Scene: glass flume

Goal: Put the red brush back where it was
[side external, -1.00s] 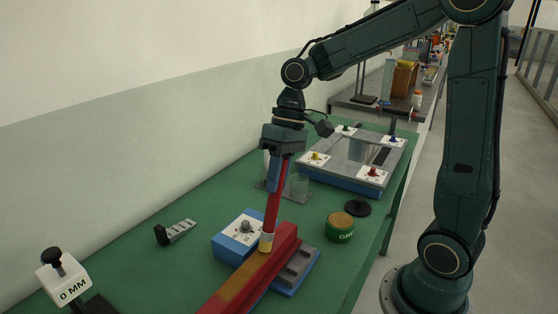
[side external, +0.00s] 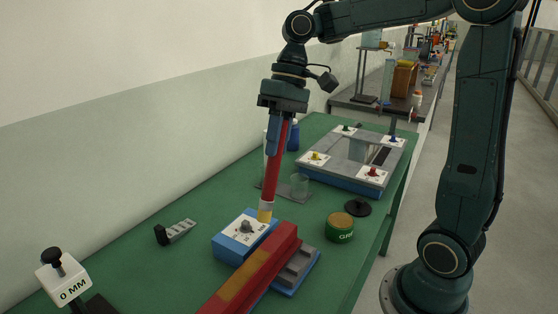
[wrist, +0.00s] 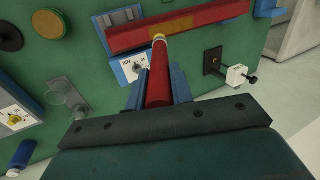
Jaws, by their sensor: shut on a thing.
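The red brush (side external: 271,182) hangs nearly upright, slightly tilted, with its pale ferrule and yellow bristle end pointing down. My gripper (side external: 275,148) is shut on its upper handle with blue fingers. In the side view the bristle end overlaps the blue dial box (side external: 229,243) and looks raised above the red beam (side external: 258,268). In the wrist view the brush (wrist: 158,88) runs between my fingers, its tip in front of the red beam (wrist: 210,15). A clear cup (side external: 300,184) stands on a grey plate behind the brush. No marked brush place can be told.
A green tin (side external: 340,231) and a black disc stand (side external: 357,208) are to the right. A framed tray with coloured knobs (side external: 345,178) and a blue bottle (side external: 293,136) are farther back. A "0 MM" block (side external: 64,280) is front left.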

